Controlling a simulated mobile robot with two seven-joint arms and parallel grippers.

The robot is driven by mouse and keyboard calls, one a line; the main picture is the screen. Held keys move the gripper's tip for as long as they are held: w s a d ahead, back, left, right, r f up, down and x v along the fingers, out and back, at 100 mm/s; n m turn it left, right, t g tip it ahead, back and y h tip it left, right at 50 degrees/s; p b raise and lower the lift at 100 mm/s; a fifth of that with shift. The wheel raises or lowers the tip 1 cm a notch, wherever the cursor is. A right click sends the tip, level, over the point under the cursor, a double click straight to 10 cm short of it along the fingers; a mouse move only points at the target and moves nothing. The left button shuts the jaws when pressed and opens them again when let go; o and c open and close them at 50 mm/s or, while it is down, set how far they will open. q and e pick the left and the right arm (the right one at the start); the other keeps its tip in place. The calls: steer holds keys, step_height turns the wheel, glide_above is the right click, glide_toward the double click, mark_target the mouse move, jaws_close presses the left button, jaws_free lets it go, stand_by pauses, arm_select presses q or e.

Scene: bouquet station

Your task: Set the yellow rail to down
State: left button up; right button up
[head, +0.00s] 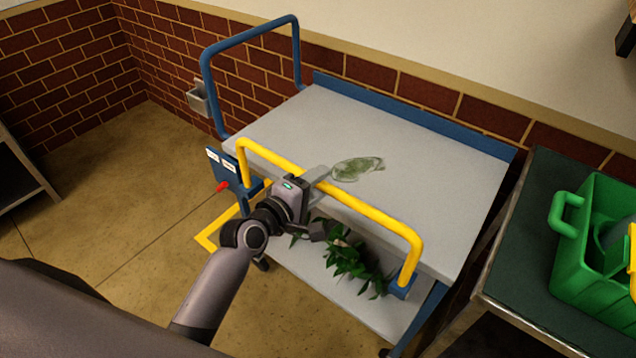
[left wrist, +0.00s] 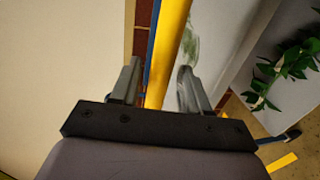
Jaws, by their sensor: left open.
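The yellow rail (head: 385,220) is a bent tube on the near side of the grey and blue cart. It stands up, its top bar above the level of the cart's top. My left gripper (head: 318,203) is at the middle of the rail with open jaws. In the left wrist view the rail (left wrist: 172,45) runs between the two fingers of the gripper (left wrist: 160,72), with a gap at each side. A blue plate with two white labels and a red lever (head: 222,187) is at the rail's left end. My right gripper is out of view.
The cart top (head: 410,150) is mostly clear, with a clear greenish object (head: 357,168) on it. Green foliage (head: 350,262) is on the lower shelf. A blue rail (head: 252,31) stands at the left end. A green crate (head: 590,265) is on the dark table at right.

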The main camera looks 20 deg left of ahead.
arm_select(q)
steer(key=shift+w+d+f, duration=0.1)
steer(key=shift+w, duration=0.2)
jaws_close()
step_height(320, 180, down, 14)
steer(key=b, duration=0.9)
steer(key=shift+r+b, duration=0.2)
steer(key=shift+b, duration=0.2)
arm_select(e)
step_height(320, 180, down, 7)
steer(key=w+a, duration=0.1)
arm_select(q)
jaws_free()
steer(key=shift+f, duration=0.1)
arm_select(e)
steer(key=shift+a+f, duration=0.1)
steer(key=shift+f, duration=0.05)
arm_select(q)
steer(key=shift+s+r, duration=0.15)
steer(key=shift+r, duration=0.05)
